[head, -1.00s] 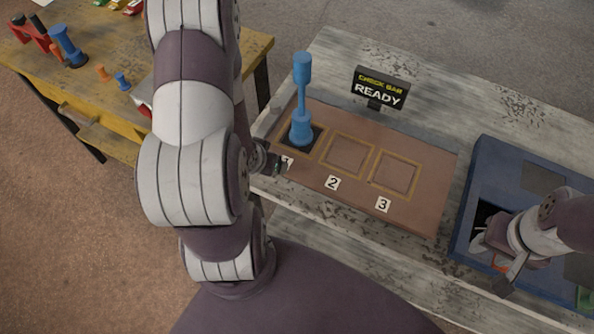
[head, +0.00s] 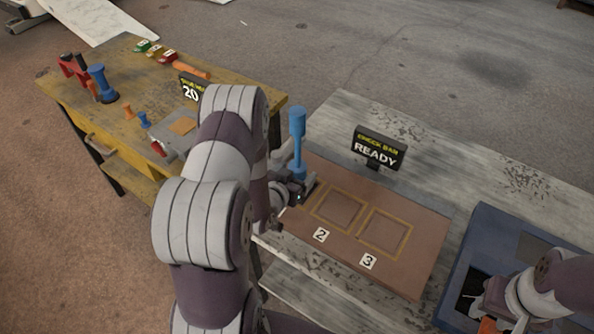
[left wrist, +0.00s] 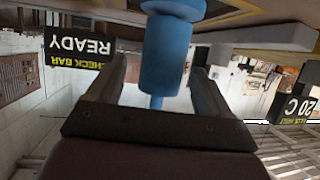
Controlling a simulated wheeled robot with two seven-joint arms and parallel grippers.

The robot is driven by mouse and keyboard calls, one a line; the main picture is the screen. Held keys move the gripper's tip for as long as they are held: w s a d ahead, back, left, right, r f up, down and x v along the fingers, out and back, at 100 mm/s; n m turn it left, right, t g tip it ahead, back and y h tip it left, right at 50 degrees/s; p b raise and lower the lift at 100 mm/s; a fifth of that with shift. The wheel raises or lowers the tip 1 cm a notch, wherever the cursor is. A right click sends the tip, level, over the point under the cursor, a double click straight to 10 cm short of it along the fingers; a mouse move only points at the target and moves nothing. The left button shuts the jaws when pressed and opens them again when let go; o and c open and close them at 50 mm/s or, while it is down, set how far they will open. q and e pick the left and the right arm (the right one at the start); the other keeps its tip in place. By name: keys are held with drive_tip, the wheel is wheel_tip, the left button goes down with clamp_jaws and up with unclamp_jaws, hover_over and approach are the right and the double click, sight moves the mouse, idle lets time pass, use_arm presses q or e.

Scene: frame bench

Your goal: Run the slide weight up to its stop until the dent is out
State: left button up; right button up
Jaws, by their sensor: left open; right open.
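A blue tool (head: 297,135) stands upright on the brown board (head: 345,255), with thick ends and a thinner middle. I cannot tell which part of it is the slide weight. My left gripper (head: 296,190) is open at the tool's lower part. In the left wrist view, a blue cylinder (left wrist: 167,45) with a thin blue rod below it in the picture lies between the open fingers (left wrist: 158,75). I cannot tell whether they touch it. My right gripper (head: 488,298) is open over the blue tray at the right, partly cut off. No dent can be made out.
The "CHECK BAR READY" sign (head: 378,151) stands behind the board. Empty yellow-outlined squares 2 (head: 341,208) and 3 (head: 385,232) lie right of the tool. A yellow bench (head: 115,110) holds small tools and a "20" sign. A blue tray (head: 470,255) is at the right.

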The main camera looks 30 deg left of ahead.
use_arm(q)
drive_tip(key=shift+w+a+f, duration=0.15)
drive_tip(key=shift+w+f, duration=0.15)
drive_tip(key=shift+w, duration=0.3)
drive_tip(key=shift+w+f, duration=0.15)
drive_tip(key=shift+w, duration=0.25)
